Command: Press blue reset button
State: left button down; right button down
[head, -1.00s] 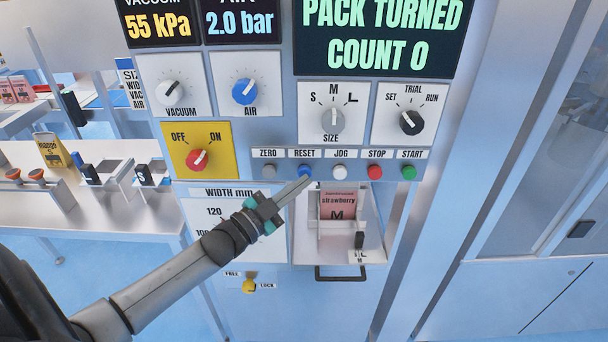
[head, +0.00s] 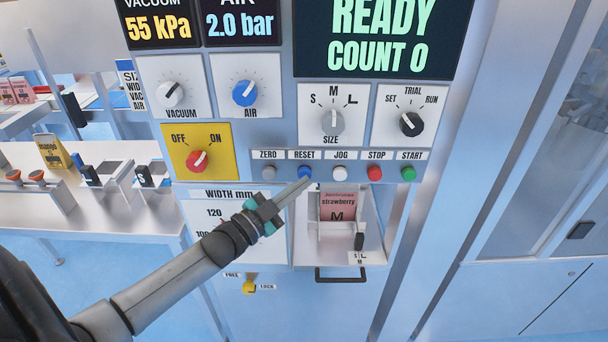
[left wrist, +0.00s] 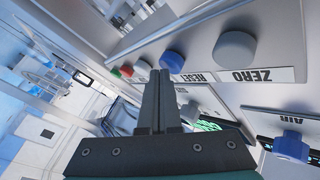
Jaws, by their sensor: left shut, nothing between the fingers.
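The blue RESET button (head: 305,172) sits in the button row under its label on the machine panel, between the grey ZERO button (head: 268,172) and the white JOG button (head: 339,172). My left gripper (head: 305,182) is shut and empty, its tips just below and in front of the blue button. In the head view I cannot tell whether they touch it. In the left wrist view the closed fingers (left wrist: 160,78) lie close to the blue button (left wrist: 172,60), with a small visible gap. The display (head: 382,40) reads READY, COUNT 0. My right gripper is not in view.
The red STOP button (head: 375,173) and green START button (head: 408,173) are to the right. Dials and a red OFF/ON switch (head: 197,161) are above. A pink strawberry pouch (head: 338,206) stands in a holder below the buttons. A side table (head: 90,215) is at left.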

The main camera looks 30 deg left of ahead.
pick_arm(q)
jog(key=shift+s+d, duration=0.25)
jog(key=shift+s, duration=0.2)
jog(key=shift+p, duration=0.35)
jog(key=s+d+p, duration=0.2)
jog(key=s, duration=0.1)
jog(key=s+d+p, duration=0.1)
jog(key=s, duration=0.1)
jog(key=shift+p, duration=0.3)
dwell(0.4)
